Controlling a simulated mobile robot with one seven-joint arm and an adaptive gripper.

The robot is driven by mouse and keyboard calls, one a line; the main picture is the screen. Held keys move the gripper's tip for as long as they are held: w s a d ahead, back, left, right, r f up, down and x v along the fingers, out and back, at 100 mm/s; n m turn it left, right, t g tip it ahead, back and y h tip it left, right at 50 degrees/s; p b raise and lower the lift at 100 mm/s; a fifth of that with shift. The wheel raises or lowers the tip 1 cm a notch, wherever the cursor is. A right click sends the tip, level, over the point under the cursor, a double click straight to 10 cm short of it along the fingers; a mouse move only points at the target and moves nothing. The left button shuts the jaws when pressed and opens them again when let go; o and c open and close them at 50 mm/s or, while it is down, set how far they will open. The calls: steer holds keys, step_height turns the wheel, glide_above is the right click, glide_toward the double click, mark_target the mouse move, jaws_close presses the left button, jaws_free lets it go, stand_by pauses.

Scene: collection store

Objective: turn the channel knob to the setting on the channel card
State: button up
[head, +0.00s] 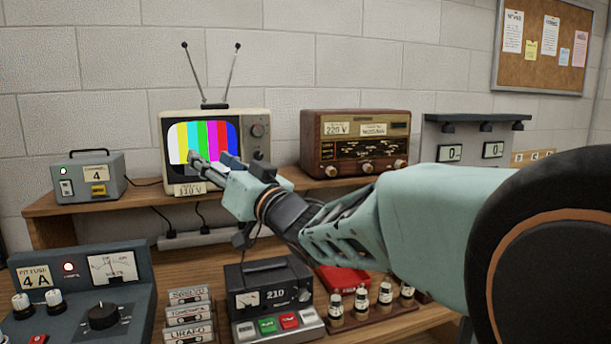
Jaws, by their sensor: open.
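A small cream television (167,115) with two antennas stands on the wooden shelf. Its screen (205,132) shows colour bars. A dark round knob (258,130) is at the upper right of its front; its setting is too small to read. A white card reading 4 (97,173), with a small line of text above, is on a grey box left of the television. My gripper (210,166) is open and empty, in front of the television's lower screen, below and left of the knob. It covers the lower right of the television's front. I cannot tell whether it touches the television.
A wooden radio (355,124) stands right of the television. The grey box (124,185) has a lit green lamp. My arm crosses from the right.

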steer(key=s+d+f+m+h+p, duration=0.1)
steer(key=d+m+h+p, duration=0.5)
steer(key=d, duration=1.4)
steer(key=shift+s+d+f+m+h+p, duration=0.15)
steer(key=shift+s+f+m+h+p, duration=0.2)
steer(key=shift+h+p, duration=1.2)
steer(key=shift+h+b, duration=0.45)
steer(key=shift+b, duration=0.05)
steer(key=s+d+f+g+h, duration=0.3)
steer(key=s+d+f, duration=0.4)
steer(key=s, duration=0.2)
steer(key=s+d+f+g+h, duration=0.1)
steer(key=s+f+g, duration=0.3)
steer(key=s, duration=0.5)
steer(key=s+d+f+g, duration=0.1)
steer(key=s+f+g, duration=0.2)
steer(key=s+f, duration=0.5)
step_height(320, 180, up, 14)
steer(key=p, duration=1.2)
steer(key=shift+s+a+p, duration=0.2)
steer(key=shift+s+p, duration=0.1)
steer(key=shift+s, duration=0.05)
